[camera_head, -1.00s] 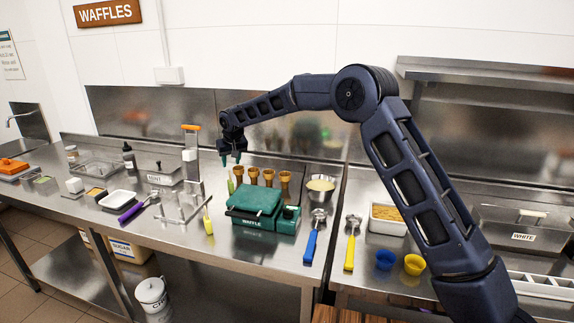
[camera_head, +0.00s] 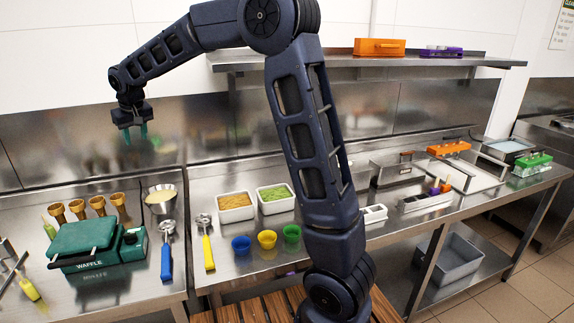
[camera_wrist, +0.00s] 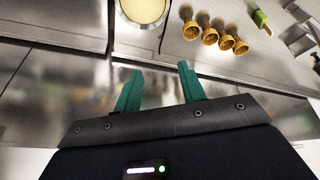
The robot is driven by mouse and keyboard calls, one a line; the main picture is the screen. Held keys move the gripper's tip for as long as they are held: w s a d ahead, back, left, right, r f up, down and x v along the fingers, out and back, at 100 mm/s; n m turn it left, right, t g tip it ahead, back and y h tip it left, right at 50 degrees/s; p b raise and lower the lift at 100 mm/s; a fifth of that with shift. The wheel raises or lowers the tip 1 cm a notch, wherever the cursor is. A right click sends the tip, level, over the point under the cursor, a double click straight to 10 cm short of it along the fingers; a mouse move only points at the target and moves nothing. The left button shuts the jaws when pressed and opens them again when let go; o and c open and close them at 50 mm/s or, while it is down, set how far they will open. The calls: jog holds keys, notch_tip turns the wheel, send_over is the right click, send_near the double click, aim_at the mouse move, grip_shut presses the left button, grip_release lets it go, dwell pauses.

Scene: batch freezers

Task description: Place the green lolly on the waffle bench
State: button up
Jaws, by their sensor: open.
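My gripper (camera_head: 135,137) is open and empty, raised above the waffle bench (camera_head: 140,288) near its back wall. Its two teal fingers stand apart in the wrist view (camera_wrist: 158,72). The bench carries a green waffle iron (camera_head: 85,245). A slim green thing (camera_head: 48,228) is at the left of the waffle cones; it shows in the wrist view (camera_wrist: 262,20) as a green piece with a pale end. I cannot tell whether it is the green lolly. A green block (camera_head: 532,162) lies on the far right bench, too small to make out.
Waffle cones (camera_head: 97,205), a batter bowl (camera_head: 160,198) and a blue-handled scoop (camera_head: 166,262) occupy the waffle bench. The right bench holds a yellow-handled scoop (camera_head: 208,252), coloured cups (camera_head: 267,240) and a tray (camera_head: 425,203) with orange and purple things. A wall shelf (camera_head: 330,62) runs above.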

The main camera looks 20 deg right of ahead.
jog(key=s+d+r+m, duration=0.15)
jog(key=s+d, duration=0.25)
jog(key=d, duration=0.6)
jog(key=s+d+r+m+h, duration=0.15)
jog(key=s+d, duration=0.25)
jog(key=d, duration=0.6)
jog(key=s+d+r, duration=0.2)
jog(key=s+d, duration=0.2)
jog(key=d, duration=0.6)
jog(key=s+d+f+m, duration=0.1)
jog(key=s+d+f, duration=0.3)
jog(key=s+d, duration=0.3)
jog(key=s+d+f+m, duration=0.2)
jog(key=s+d+f, duration=0.2)
jog(key=s+d, duration=0.4)
jog(key=s, duration=0.5)
jog(key=shift+s, duration=0.2)
